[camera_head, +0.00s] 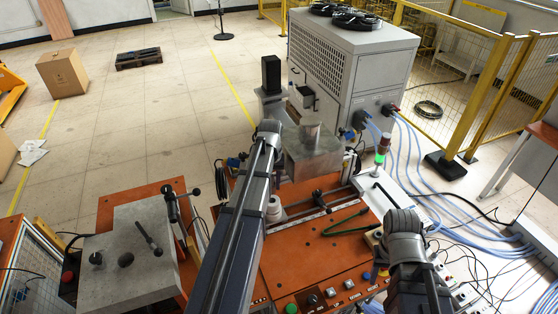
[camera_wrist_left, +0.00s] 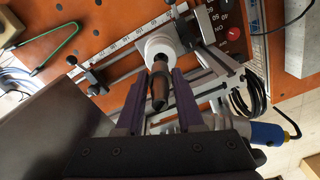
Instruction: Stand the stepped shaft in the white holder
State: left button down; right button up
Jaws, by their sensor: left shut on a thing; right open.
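The stepped shaft (camera_wrist_left: 159,88) is a dark brown, narrow piece between the two fingers of my left gripper (camera_wrist_left: 159,112) in the left wrist view. My left gripper is shut on it. The white holder (camera_wrist_left: 164,44) is a round white piece with a dark opening, just beyond the shaft. The shaft's far end lines up with this opening; I cannot tell whether it is inside. In the head view the holder (camera_head: 273,208) stands beside my left arm, which hides the left gripper and shaft. My right gripper (camera_head: 376,274) is small, partly hidden by its arm, open and apart from the holder.
A scaled rail (camera_head: 305,213) crosses the orange table (camera_head: 291,261) by the holder. A metal block (camera_head: 311,155) stands behind, before a large grey cabinet (camera_head: 361,67). Buttons line the front edge. Cables lie at right.

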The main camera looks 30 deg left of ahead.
aim_at(272, 190)
pick_arm(q)
jog(key=shift+w+a+r, duration=0.2)
jog(key=shift+w+r, duration=0.1)
jog(key=shift+r, duration=0.1)
pick_arm(e)
jog(key=shift+w+r, duration=0.25)
jog(key=shift+r, duration=0.1)
pick_arm(q)
jog(key=shift+s, duration=0.1)
jog(key=shift+f+b, duration=0.65)
jog(key=shift+f, duration=0.05)
notch_tip(272, 190, down, 4)
jog(key=b, duration=0.4)
jog(key=shift+r, duration=0.1)
pick_arm(e)
notch_tip(272, 190, down, 5)
jog(key=shift+f, duration=0.1)
pick_arm(q)
jog(key=shift+f+b, duration=1.35)
jog(key=shift+f, duration=0.05)
pick_arm(e)
jog(key=shift+f, duration=1.4)
pick_arm(q)
jog(key=shift+c, duration=2.3)
grip_release()
pick_arm(e)
jog(key=shift+r, duration=0.1)
